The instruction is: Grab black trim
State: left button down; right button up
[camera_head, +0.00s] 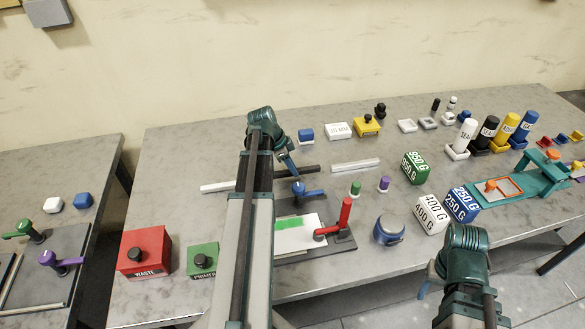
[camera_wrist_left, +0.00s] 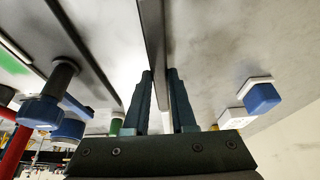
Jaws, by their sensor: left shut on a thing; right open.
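The black trim (camera_head: 304,171) is a long dark bar lying across the middle of the table in the head view. In the left wrist view, the black trim (camera_wrist_left: 153,40) runs between the fingers of my left gripper (camera_wrist_left: 161,95), which is shut on it. In the head view my left gripper (camera_head: 291,169) points down at the bar, and my forearm hides part of it. A pale strip (camera_head: 220,186) shows to the left of my arm, in line with the bar. My right gripper (camera_head: 424,288) is open and low, off the table's front edge, mostly hidden by its wrist.
A silver strip (camera_head: 355,165) lies to the right. A blue-handled clamp (camera_head: 307,190) and a red-handled clamp (camera_head: 340,219) stand in front. Red (camera_head: 146,251) and green (camera_head: 202,260) boxes are at left. Weight blocks (camera_head: 431,213) and a teal fixture (camera_head: 541,178) are at right.

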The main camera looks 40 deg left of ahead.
notch_tip(320, 180, up, 9)
jog(key=p, duration=0.8)
